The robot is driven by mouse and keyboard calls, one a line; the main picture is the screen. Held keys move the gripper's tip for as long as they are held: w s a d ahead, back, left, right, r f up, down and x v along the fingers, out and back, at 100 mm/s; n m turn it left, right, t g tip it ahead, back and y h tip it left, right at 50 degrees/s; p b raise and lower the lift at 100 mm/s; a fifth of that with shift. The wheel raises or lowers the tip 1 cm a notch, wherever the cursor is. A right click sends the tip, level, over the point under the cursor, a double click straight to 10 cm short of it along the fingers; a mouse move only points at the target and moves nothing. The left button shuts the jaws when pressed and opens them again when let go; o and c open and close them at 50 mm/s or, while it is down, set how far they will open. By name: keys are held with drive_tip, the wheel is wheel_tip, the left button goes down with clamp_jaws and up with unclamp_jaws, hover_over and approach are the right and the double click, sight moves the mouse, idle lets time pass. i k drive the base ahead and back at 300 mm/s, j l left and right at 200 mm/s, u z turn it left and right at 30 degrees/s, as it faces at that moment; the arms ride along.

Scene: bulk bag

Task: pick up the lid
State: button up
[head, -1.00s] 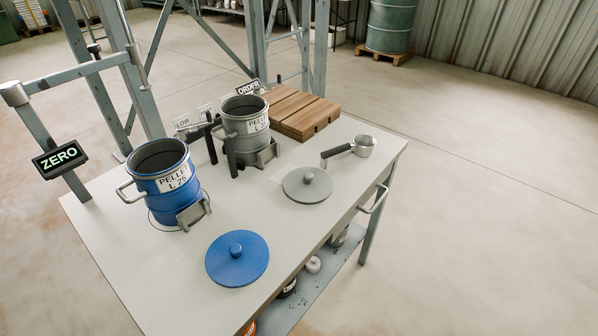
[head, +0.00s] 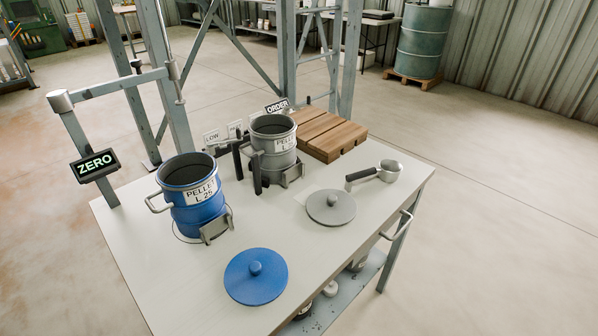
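Two round lids with centre knobs lie flat on the table. The blue lid (head: 256,278) is near the front edge, in front of the blue pot (head: 191,199). The grey lid (head: 331,208) is farther back, to the right, in front of the grey pot (head: 275,146). Both pots stand upright and uncovered, with dark openings and "PELLET" labels. My gripper does not show in the head view.
The pale table (head: 186,272) has clear room around the lids. A scoop (head: 389,171) lies right of the grey lid. Wooden slats (head: 327,134) lie behind. A steel frame with a "ZERO" display (head: 95,165) rises at the left. A handle (head: 398,225) sticks out at the right edge.

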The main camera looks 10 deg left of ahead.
sight(334, 207)
drive_tip(key=i+l, duration=0.2)
drive_tip(key=l, duration=0.15)
drive_tip(key=i+l, duration=0.2)
drive_tip(key=l, duration=0.15)
drive_tip(key=i+l+u, duration=0.1)
drive_tip(key=i+l, duration=0.35)
drive_tip(key=l, duration=0.3)
drive_tip(key=i+l+u, duration=0.1)
drive_tip(key=u, duration=1)
drive_tip(key=k+l, duration=0.05)
